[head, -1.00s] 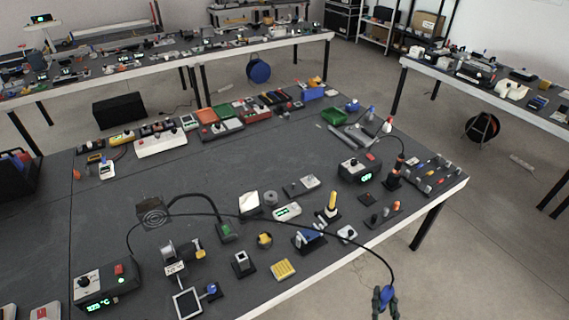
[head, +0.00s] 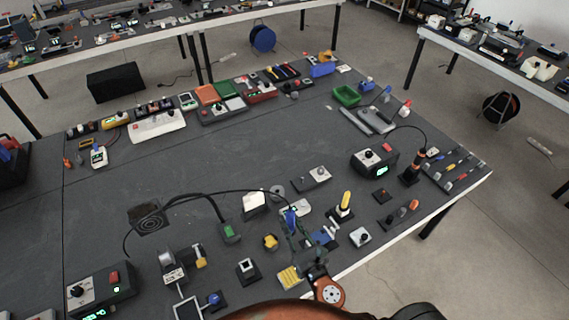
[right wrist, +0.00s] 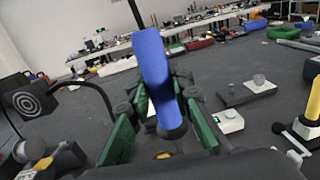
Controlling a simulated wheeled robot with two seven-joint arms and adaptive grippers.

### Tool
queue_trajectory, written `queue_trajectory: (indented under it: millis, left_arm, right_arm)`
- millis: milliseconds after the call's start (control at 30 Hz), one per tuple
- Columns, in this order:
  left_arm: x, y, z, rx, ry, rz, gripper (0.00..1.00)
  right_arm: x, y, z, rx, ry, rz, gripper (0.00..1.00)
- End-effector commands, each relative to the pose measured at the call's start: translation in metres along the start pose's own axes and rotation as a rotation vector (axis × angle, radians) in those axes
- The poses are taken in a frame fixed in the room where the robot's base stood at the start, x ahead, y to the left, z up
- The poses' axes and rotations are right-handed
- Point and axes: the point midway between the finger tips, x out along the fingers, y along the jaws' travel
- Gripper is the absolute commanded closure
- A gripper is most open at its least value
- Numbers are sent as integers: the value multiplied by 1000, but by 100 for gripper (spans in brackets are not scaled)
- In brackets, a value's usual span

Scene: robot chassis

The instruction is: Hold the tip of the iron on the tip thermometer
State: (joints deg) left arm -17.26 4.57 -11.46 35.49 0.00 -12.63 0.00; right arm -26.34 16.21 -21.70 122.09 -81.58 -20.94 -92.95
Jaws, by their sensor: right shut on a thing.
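The iron has a blue handle (head: 291,219) with a dark cable on it. My right gripper (head: 303,243) is shut on it above the front part of the table. In the right wrist view the blue handle (right wrist: 154,75) stands up between the green fingers of the gripper (right wrist: 155,128). The iron's tip is hidden in both views. A small white device with a display, which looks like the tip thermometer (head: 297,207), lies just behind the gripper and is partly covered. In the right wrist view it shows to the right of the fingers (right wrist: 228,121). My left gripper is out of view.
A black station with a green display (head: 100,289) is at the front left. A yellow-handled tool (head: 345,203) stands upright close on the right. The table's middle is clear.

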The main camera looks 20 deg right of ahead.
Motion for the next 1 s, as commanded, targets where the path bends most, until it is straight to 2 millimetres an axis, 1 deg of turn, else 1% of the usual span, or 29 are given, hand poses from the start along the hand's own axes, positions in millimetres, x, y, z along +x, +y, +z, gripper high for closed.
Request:
queue_trajectory:
  millis: [33,167,200,300,400,500,600,1000]
  left_arm:
    - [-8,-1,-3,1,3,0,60]
    - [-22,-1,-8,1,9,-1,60]
    - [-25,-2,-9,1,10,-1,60]
    - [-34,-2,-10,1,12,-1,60]
    - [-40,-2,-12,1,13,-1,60]
    - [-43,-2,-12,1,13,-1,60]
    - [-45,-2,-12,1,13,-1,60]
    - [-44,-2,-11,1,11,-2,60]
  right_arm:
    - [20,-12,5,0,-6,-15,100]
    - [73,-48,6,2,-6,-52,100]
    - [88,-60,6,1,-6,-65,100]
    - [122,-88,9,3,-6,-95,100]
    - [146,-112,10,2,-4,-122,100]
    - [162,-128,11,3,-3,-139,100]
    - [168,-136,10,1,-2,-150,100]
    - [168,-140,9,-1,-1,-154,100]
